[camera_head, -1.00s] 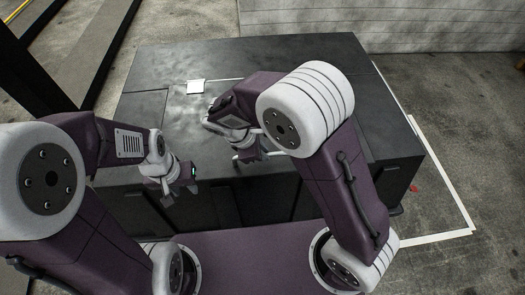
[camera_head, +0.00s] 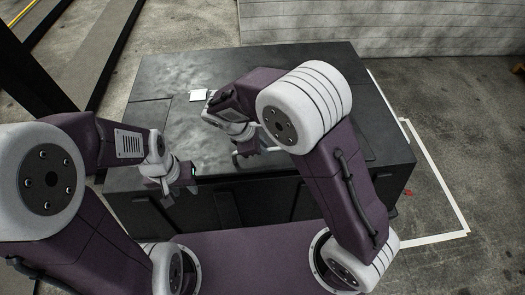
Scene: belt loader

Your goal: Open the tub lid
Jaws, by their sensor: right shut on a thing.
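The tub is a large black box whose flat, scuffed lid (camera_head: 172,78) lies closed across the top in the head view. My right gripper (camera_head: 240,160) is low over the front middle of the lid. It is shut on a light bar-like handle; the forearm and wrist hide much of the hold. My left gripper (camera_head: 180,190) hangs at the lid's front edge, left of the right gripper. Its fingers look spread and empty.
A pale wall (camera_head: 400,25) stands behind the tub. White floor tape (camera_head: 440,180) runs along the right. Dark posts (camera_head: 40,75) stand at the left. Bare concrete floor lies right of the tub.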

